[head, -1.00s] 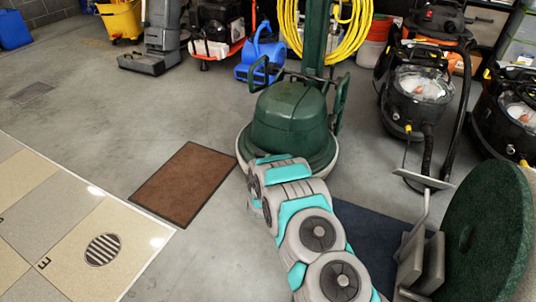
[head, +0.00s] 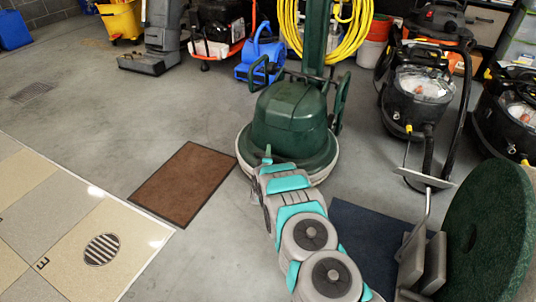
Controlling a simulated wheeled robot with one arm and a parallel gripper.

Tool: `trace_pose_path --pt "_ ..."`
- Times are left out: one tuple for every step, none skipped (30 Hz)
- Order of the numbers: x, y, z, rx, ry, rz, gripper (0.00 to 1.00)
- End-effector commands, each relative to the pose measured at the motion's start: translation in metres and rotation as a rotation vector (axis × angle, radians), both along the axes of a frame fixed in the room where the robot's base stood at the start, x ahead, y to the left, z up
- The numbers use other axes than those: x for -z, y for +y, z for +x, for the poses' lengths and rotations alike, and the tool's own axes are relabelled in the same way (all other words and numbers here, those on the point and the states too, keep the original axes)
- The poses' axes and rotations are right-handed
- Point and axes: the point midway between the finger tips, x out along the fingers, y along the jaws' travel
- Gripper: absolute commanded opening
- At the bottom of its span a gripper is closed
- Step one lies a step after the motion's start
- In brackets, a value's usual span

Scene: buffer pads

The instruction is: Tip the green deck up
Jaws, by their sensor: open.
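The green deck (head: 290,120) is a rounded dark green machine housing with a pale skirt around its base. It sits flat on the floor at the picture's middle, with a green upright handle column (head: 316,40) and green side bars rising from it. My arm reaches up from the bottom right to the deck's near side. My gripper (head: 264,165) is at the deck's near left edge, overlapping its skirt in the picture. It is open, but the wrist hides most of its jaws. I cannot tell whether it touches the deck.
A round green pad (head: 490,235) stands on a metal holder (head: 420,265) at right. A brown mat (head: 183,183) lies left of the deck, and a dark blue mat (head: 370,235) lies right of my arm. Vacuums (head: 420,100) stand behind.

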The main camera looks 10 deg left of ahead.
Motion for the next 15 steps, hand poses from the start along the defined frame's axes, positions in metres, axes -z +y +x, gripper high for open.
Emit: trace_pose_path --pt "-0.0001 0.0001 0.0000 0.000 0.000 0.000 0.42" --pt "-0.0002 0.0001 0.0000 0.000 0.000 0.000 0.42" --pt "-0.0001 0.0000 -0.0001 0.000 0.000 0.000 0.42" --pt "-0.0001 0.0001 -0.0001 0.000 0.000 0.000 0.42" --pt "-0.0001 0.0001 -0.0001 0.000 0.000 0.000 0.40" --pt "-0.0002 0.0001 -0.0001 0.000 0.000 0.000 0.35" --pt "-0.0002 0.0001 -0.0001 0.000 0.000 0.000 0.32" --pt "-0.0002 0.0001 -0.0001 0.000 0.000 0.000 0.28" --pt "-0.0001 0.0000 -0.0002 0.000 0.000 0.000 0.24" --pt "-0.0002 0.0000 -0.0001 0.000 0.000 0.000 0.21" --pt "-0.0002 0.0000 -0.0001 0.000 0.000 0.000 0.17" --pt "-0.0001 0.0000 -0.0002 0.000 0.001 0.000 0.13" --pt "-0.0001 0.0000 -0.0002 0.000 0.001 0.000 0.09" --pt "-0.0001 0.0000 -0.0002 0.000 0.001 0.000 0.06" --pt "0.0000 0.0000 -0.0002 0.000 0.001 0.000 0.01"
